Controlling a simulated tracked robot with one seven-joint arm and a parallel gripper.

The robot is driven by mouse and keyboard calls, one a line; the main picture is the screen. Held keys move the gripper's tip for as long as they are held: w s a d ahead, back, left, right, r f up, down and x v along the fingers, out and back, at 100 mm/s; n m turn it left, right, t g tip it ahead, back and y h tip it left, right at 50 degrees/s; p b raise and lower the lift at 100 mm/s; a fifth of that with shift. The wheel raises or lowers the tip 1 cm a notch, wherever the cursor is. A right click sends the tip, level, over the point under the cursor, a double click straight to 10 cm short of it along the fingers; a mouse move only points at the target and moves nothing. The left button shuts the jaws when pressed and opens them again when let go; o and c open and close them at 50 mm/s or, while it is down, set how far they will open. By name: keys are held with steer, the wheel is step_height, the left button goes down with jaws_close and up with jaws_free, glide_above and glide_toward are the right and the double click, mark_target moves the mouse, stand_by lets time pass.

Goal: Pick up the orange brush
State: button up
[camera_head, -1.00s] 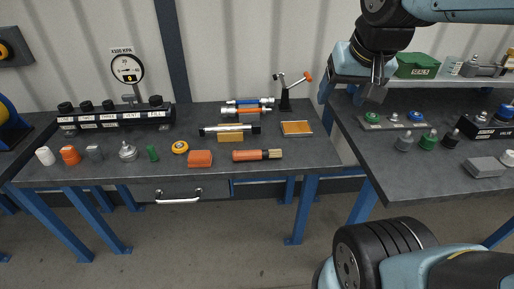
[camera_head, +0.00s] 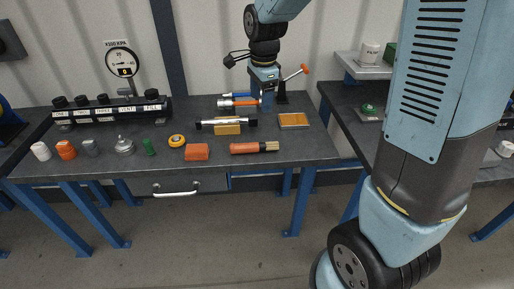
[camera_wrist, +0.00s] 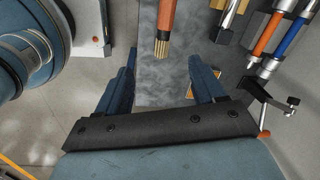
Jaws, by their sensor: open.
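The orange brush (camera_head: 245,148) lies on the dark bench near its front edge, bristles (camera_head: 271,146) to the right. In the wrist view the orange brush (camera_wrist: 166,14) is at the top centre, bristle end toward my gripper. My gripper (camera_head: 265,103) is above the back of the bench, behind and to the right of the brush. In the wrist view my gripper (camera_wrist: 164,66) has its fingers apart with nothing between them, and the brush lies beyond the fingertips.
A tan block with a silver-and-black bar (camera_head: 228,127) lies behind the brush. Blue and orange cylinders (camera_head: 238,102) and a clamp stand (camera_head: 282,92) are near my gripper. A red-orange block (camera_head: 197,152) is left of the brush, an orange tray (camera_head: 294,120) to its right.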

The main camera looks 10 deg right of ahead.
mark_target(246, 144)
steer(key=w+a+f+m, duration=0.1)
steer(key=f, duration=0.6)
steer(key=w+a+f+m, duration=0.1)
steer(key=a+f, duration=0.1)
steer(key=f, duration=0.5)
steer(key=w+a+f+m+g, duration=0.1)
steer(key=f, duration=0.6)
steer(key=shift+w+a+m, duration=0.15)
steer(key=shift+a+m, duration=0.15)
steer(key=shift+r, duration=0.1)
steer(key=c, duration=1.1)
steer(key=shift+r, duration=0.1)
steer(key=shift+c, duration=0.2)
